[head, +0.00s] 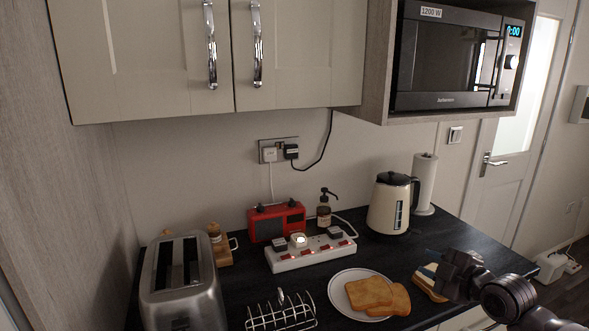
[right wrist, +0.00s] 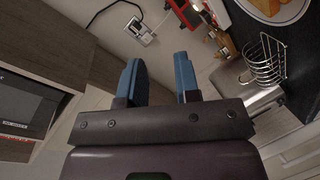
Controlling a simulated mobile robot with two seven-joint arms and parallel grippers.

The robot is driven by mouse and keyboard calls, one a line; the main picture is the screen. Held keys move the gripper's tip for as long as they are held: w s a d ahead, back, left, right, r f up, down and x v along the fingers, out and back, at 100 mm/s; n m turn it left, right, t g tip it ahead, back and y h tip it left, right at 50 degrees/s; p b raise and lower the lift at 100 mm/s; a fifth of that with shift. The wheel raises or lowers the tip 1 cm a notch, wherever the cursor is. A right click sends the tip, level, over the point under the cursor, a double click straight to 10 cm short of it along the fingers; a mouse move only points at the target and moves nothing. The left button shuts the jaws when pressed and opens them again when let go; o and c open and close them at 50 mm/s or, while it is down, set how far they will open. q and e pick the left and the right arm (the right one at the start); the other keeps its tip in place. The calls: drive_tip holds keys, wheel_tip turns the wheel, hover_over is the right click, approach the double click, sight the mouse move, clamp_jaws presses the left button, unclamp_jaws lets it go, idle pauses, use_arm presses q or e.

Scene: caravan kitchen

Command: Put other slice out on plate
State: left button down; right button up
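A round white plate (head: 338,303) lies on the dark counter with two overlapping browned slices (head: 368,294) on it. A brown and whitish bread-like piece (head: 430,286) lies right of the plate, partly hidden by my right gripper (head: 437,268); I cannot tell exactly what it is. In the right wrist view, my right gripper (right wrist: 157,72) has its blue fingers apart with nothing between them. A silver toaster (head: 181,285) stands at the left; its slots look dark, and I see no slice sticking out. My left gripper is out of view.
A wire toast rack (head: 281,314) stands between toaster and plate. Behind are a white power strip (head: 311,251), a red radio (head: 276,221), a soap bottle (head: 324,213), a cream kettle (head: 391,206) and a paper roll (head: 425,184). Cupboards (head: 170,60) and a microwave (head: 450,60) hang above.

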drive_tip(key=s+a+f+m+g+h, duration=0.2)
drive_tip(key=s+f+m+h, duration=0.4)
drive_tip(key=s+f+m, duration=0.9)
drive_tip(key=s+f, duration=1.1)
drive_tip(key=s, duration=0.3)
drive_tip(key=shift+a+f, duration=0.2)
drive_tip(key=shift+f, duration=0.05)
